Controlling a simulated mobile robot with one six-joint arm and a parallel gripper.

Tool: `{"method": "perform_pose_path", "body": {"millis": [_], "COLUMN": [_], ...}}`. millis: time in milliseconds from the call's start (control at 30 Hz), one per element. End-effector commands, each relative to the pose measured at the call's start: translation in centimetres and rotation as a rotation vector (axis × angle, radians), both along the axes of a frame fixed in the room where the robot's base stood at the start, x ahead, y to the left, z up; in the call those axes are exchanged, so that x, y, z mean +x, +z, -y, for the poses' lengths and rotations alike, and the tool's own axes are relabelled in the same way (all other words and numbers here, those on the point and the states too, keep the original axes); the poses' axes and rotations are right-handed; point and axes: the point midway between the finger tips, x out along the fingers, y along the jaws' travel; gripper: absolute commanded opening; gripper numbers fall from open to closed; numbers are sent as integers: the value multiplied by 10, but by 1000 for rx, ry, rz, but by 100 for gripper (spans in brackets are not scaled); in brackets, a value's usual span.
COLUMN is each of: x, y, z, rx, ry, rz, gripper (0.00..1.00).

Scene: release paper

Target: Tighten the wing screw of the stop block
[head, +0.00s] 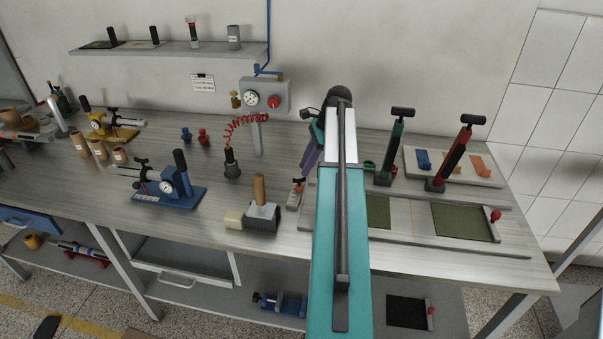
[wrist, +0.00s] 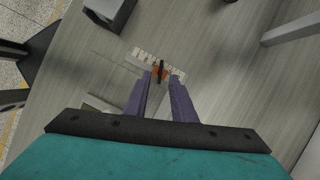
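The stop block (wrist: 158,73) is a small orange piece on a pale, marked strip (wrist: 143,56), seen just beyond my fingertips in the wrist view. Its dark, thin wing screw (wrist: 161,66) stands up between the lines of my two fingers. In the head view the block (head: 298,181) shows small at the upper end of the pale strip (head: 293,200). My gripper (wrist: 162,77) has purple fingers that are apart with nothing held between them. In the head view my gripper (head: 306,168) points down towards the block. I cannot tell whether a finger touches the screw.
A grey block with a wooden handle (head: 260,190) stands left of the strip. A blue gauge fixture (head: 175,188) is further left. Green (head: 395,145) and red (head: 458,155) upright-handled tools stand to the right. The bench (head: 230,170) has bare patches between them.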

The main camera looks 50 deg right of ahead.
Motion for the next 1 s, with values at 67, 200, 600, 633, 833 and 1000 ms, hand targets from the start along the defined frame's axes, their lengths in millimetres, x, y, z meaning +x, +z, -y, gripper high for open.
{"method": "perform_pose_path", "body": {"millis": [67, 200, 600, 633, 833, 1000], "x": [2, 5, 9, 9, 9, 9], "y": [-9, -23, -39, -39, -39, -39], "z": [-4, -9, -12, -12, -12, -12], "rx": [2, 2, 1, 0, 0, 0], "ry": [1, 1, -1, -1, -1, -1], "rz": [-2, -2, -1, 0, 0, 0], "gripper": [23, 23, 23, 23, 18, 0]}}
